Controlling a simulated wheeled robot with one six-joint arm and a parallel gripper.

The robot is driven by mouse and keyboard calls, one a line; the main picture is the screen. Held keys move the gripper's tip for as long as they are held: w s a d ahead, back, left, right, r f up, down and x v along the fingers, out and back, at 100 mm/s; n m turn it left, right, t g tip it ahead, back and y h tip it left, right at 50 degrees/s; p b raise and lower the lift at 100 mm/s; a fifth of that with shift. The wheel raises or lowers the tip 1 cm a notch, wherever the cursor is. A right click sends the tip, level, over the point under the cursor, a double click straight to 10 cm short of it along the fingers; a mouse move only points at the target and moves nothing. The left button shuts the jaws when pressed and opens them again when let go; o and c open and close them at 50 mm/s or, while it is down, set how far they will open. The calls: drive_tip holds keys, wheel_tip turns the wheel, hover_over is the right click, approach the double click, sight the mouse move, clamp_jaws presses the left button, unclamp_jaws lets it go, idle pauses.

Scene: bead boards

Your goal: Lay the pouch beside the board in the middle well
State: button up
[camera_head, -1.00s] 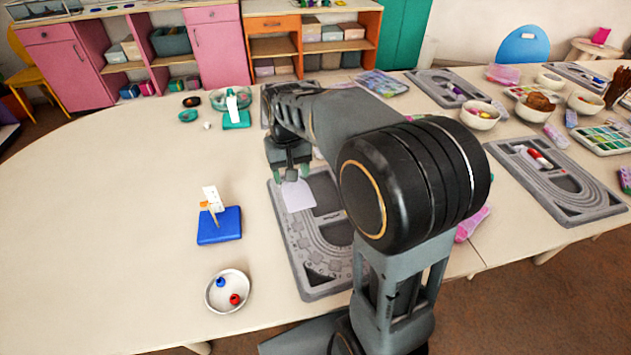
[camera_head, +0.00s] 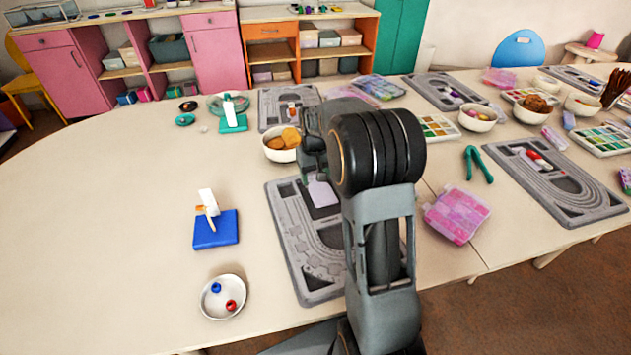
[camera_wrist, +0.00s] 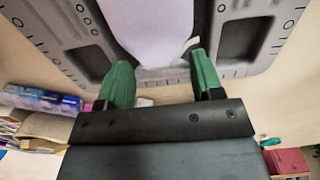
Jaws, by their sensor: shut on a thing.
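My gripper (camera_head: 318,176) is shut on a pale lilac pouch (camera_head: 322,193). The pouch hangs over the far part of the grey bead board (camera_head: 283,235); its height above the board is unclear. In the wrist view, the green fingers (camera_wrist: 160,72) grip the near edge of the pouch (camera_wrist: 152,28), with the board (camera_wrist: 262,68) behind it. A dark rectangular well of the board (camera_wrist: 245,40) shows right of the pouch and another dark well (camera_wrist: 88,62) shows to its left. My arm hides the board's right side in the head view.
Left of the board are a blue stand (camera_head: 216,229) with a white card and a dish (camera_head: 223,297) with blue and red beads. A bowl of brown pieces (camera_head: 282,146) stands beyond the board. A pink bead box (camera_head: 456,215) lies right. The left table area is clear.

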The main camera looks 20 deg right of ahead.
sight(315, 182)
drive_tip(key=shift+f, duration=1.3)
drive_tip(key=shift+f, duration=0.2)
drive_tip(key=o, duration=0.6)
drive_tip(key=shift+r, duration=0.1)
